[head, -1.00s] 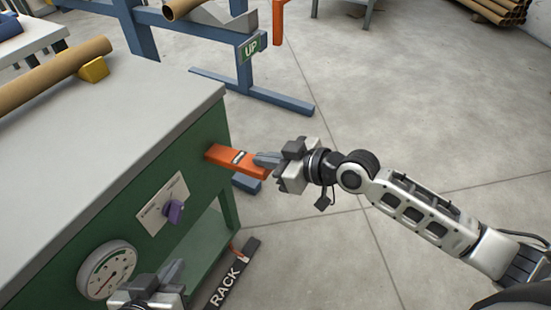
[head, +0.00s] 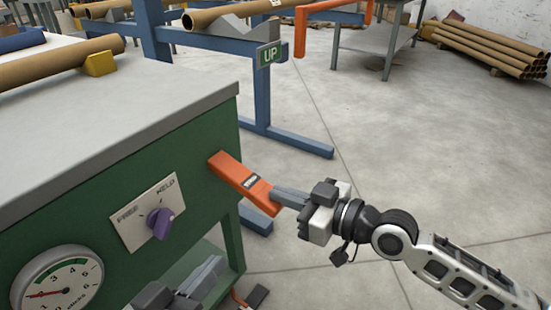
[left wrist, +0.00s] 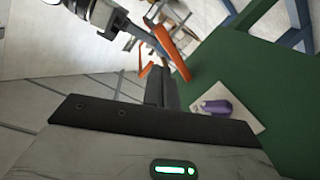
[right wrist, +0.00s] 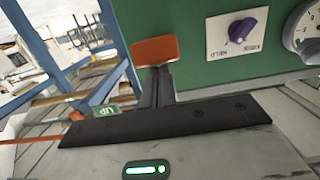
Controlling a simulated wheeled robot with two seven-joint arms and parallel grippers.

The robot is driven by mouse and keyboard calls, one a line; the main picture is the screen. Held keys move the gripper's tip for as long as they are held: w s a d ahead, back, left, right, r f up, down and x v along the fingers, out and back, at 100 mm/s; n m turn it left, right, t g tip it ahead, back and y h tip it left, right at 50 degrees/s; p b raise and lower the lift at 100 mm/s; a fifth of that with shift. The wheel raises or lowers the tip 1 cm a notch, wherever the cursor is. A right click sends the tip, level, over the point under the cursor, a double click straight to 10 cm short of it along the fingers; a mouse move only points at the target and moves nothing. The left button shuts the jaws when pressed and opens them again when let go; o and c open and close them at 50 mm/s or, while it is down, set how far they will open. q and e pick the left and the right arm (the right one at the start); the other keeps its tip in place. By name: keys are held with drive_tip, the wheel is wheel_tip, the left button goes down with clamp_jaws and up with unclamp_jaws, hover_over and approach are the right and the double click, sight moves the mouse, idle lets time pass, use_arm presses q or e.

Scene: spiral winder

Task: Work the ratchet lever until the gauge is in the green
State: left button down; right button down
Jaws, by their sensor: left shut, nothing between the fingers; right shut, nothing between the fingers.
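The orange ratchet lever (head: 236,174) sticks out from the green cabinet's side and slopes down to its outer end. It also shows in the left wrist view (left wrist: 173,55) and the right wrist view (right wrist: 155,50). My right gripper (head: 276,193) is shut and empty, its fingertips at the lever's outer end; I cannot tell whether they press on it. The round gauge (head: 60,287) is partly cut off; its red needle points left, near the low numbers, and a green band runs along the top. My left gripper (head: 215,268) is shut and empty, low before the cabinet.
A purple knob (head: 160,223) sits on a white plate between gauge and lever. The grey cabinet top (head: 110,120) carries a cardboard tube (head: 60,67) and a yellow block (head: 99,64).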

use_arm(q)
drive_tip(key=shift+d+r, duration=0.1)
drive_tip(key=shift+r, duration=0.05)
use_arm(e)
drive_tip(key=shift+f, duration=0.9)
drive_tip(key=shift+s, duration=0.1)
wheel_tip(320, 180, up, 6)
drive_tip(key=d+f+p, duration=0.1)
drive_tip(key=p, duration=0.2)
use_arm(q)
drive_tip(key=b, duration=0.4)
drive_tip(key=shift+s+d+r+h, duration=0.1)
drive_tip(key=shift+s+r+h, duration=0.05)
drive_tip(key=shift+h, duration=0.25)
use_arm(e)
drive_tip(key=f+v, duration=0.1)
drive_tip(key=v, duration=0.9)
drive_tip(key=shift+s+f, duration=0.3)
drive_tip(key=shift+f, duration=0.1)
